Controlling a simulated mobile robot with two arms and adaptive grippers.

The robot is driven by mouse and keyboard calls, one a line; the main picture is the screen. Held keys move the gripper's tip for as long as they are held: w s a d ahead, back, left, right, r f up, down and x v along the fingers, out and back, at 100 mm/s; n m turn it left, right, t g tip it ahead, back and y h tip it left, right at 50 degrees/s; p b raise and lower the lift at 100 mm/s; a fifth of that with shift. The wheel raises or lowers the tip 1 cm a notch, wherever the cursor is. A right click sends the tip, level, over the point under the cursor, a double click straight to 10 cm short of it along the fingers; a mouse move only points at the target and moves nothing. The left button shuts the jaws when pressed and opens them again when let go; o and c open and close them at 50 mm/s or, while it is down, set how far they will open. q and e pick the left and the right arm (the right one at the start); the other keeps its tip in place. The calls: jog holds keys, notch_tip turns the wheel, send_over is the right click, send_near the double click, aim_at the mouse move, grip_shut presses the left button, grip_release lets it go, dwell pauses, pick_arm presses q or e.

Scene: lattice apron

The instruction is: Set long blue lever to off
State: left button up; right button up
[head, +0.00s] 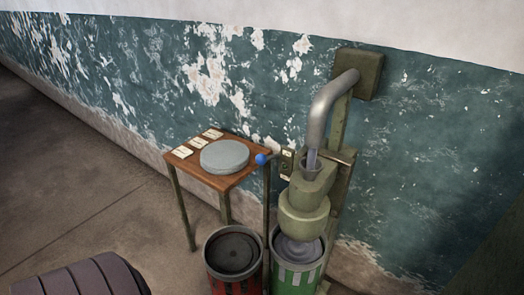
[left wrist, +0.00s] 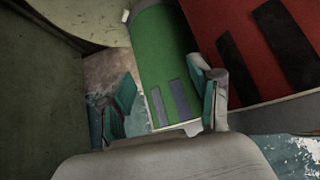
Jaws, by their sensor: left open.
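The lever with a round blue knob (head: 261,159) sticks out to the left from a small plate (head: 286,163) on the green machine, beside the right edge of a small table. The lettering on the plate is too small to read. The lever is not visible in the left wrist view. My left gripper (left wrist: 165,98) shows only in the left wrist view. Its two teal-padded fingers are apart, with nothing held between them. The green bin (left wrist: 162,50) lies beyond the fingers, and the red bin (left wrist: 245,40) is to its right. My right gripper is in neither view.
The wooden table (head: 240,181) carries a grey round slab (head: 224,156) and several paper cards (head: 183,152). A bent grey pipe (head: 322,108) enters the machine's green body (head: 304,205). The red bin (head: 233,252) and green bin (head: 298,262) stand below.

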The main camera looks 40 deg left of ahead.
pick_arm(q)
jog(key=w+a+r+n+t+y+p, duration=0.1)
jog(key=w+a+r+t, duration=0.2)
jog(key=r, duration=0.5)
jog(key=w+a+r+y+p, duration=0.1)
jog(key=w+a+r, duration=0.25)
jog(key=r, duration=0.55)
jog(key=n+t+y+p, duration=0.2)
jog(key=t+y, duration=0.1)
jog(key=t, duration=0.2)
send_near(259, 162)
jog(key=p+x, duration=0.1)
jog(key=x, duration=0.9)
jog(key=shift+w+a+p, duration=0.1)
jog(key=shift+w+p, duration=0.2)
jog(key=shift+p, duration=0.1)
jog(key=shift+x, duration=0.75)
jog(key=shift+c, duration=1.4)
grip_shut()
